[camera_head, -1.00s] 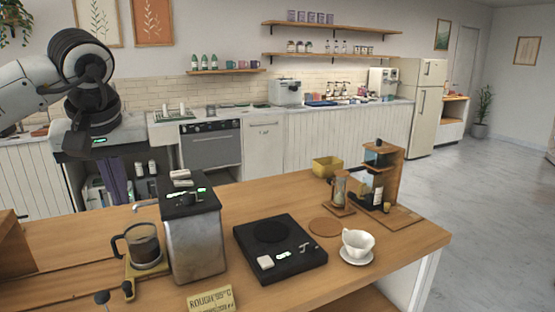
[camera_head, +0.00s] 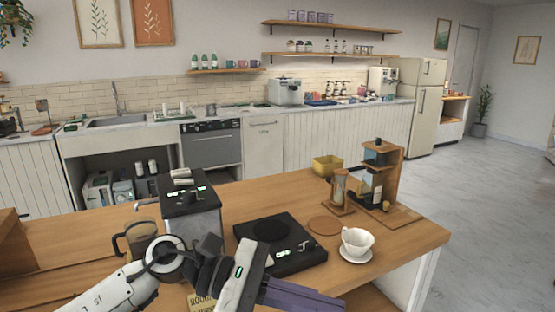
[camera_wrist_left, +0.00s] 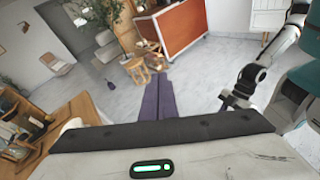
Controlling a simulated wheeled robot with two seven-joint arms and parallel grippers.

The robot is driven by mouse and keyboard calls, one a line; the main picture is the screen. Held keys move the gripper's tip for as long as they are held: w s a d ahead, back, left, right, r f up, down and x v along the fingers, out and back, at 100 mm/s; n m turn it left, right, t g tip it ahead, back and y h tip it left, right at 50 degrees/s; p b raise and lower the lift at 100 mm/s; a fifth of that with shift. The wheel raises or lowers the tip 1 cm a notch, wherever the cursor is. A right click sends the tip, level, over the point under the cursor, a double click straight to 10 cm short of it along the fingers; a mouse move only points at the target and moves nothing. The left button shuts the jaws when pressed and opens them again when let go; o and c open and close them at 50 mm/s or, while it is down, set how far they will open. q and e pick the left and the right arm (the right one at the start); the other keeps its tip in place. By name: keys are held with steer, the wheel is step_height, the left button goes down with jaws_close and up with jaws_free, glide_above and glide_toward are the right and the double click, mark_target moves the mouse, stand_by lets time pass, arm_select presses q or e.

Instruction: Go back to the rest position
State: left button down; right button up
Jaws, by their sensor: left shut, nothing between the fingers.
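My left arm comes in low from the left in the head view and passes in front of the counter. My left gripper (camera_head: 338,304) points right, with its purple fingers shut and empty, cut off partly by the bottom edge. In the left wrist view the purple fingers (camera_wrist_left: 158,78) lie together with nothing between them. In that view part of my right arm shows at the right, with its dark gripper (camera_wrist_left: 234,102) hanging over the floor. It is too small to tell whether that gripper is open or shut.
The wooden counter (camera_head: 270,200) holds a grinder-like metal box (camera_head: 190,210), a glass jug (camera_head: 138,238), a black scale (camera_head: 290,240), a white cup (camera_head: 357,241) on a saucer and a wooden brewing stand (camera_head: 392,175). My left arm hides part of the sign. Floor is free at the right.

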arm_select(q)
steer(key=w+a+f+m+t+y, duration=0.3)
steer(key=a+f+m+t, duration=0.45)
steer(key=m, duration=0.85)
steer(key=w+a+f+m+t+y, duration=0.25)
steer(key=a+f+m+t, duration=0.4)
steer(key=m+t, duration=0.65)
steer(key=s+a+f+n+g+y, duration=0.2)
steer(key=s+a+f+n+g, duration=0.1)
steer(key=s+f, duration=0.4)
steer(key=s+a+f+n+g+y, duration=0.2)
steer(key=s+a+f+n+g, duration=0.1)
steer(key=s+f+n, duration=0.2)
steer(key=s+a+f+n+g+y, duration=0.3)
steer(key=s+f, duration=0.5)
steer(key=f, duration=0.5)
steer(key=shift+s+a+n+g, duration=0.25)
steer(key=shift+s+n+g, duration=0.2)
steer(key=shift+n, duration=0.55)
